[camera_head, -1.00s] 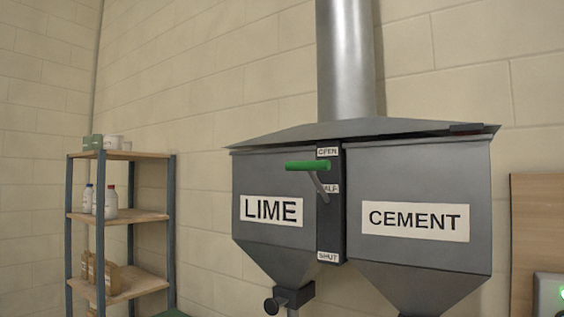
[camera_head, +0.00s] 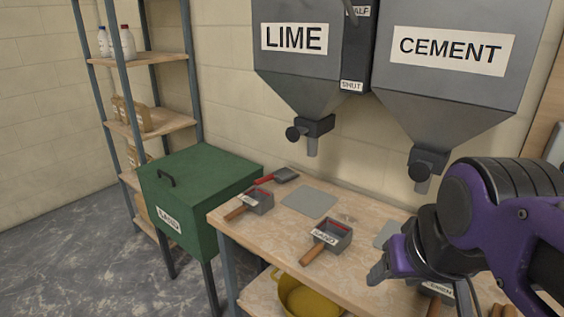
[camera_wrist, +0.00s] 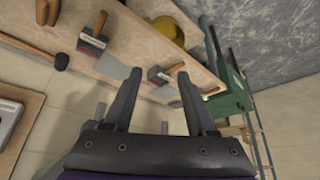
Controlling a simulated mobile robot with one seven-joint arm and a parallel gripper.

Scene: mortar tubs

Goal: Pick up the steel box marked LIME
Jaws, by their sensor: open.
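Three small steel boxes with wooden handles stand on the bench. The left box (camera_head: 258,201) has a label too small to read. The middle box (camera_head: 337,235) has a label that seems to read SAND, but I cannot be sure; it also shows in the wrist view (camera_wrist: 160,76). The right box (camera_head: 438,291) is partly hidden by my arm, its label seemingly CEMENT; it also shows in the wrist view (camera_wrist: 93,42). Which box is marked LIME I cannot read for certain. My gripper (camera_head: 382,268) is open and empty, above the bench's front; its fingers (camera_wrist: 158,76) show apart.
The LIME hopper (camera_head: 292,70) and CEMENT hopper (camera_head: 450,70) hang over the bench (camera_head: 285,240), their spouts above grey plates (camera_head: 310,202). A red-handled tool (camera_head: 283,175) lies at the back left. A green bin (camera_head: 200,180), shelf (camera_head: 150,125) and yellow tub (camera_head: 305,297) stand nearby.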

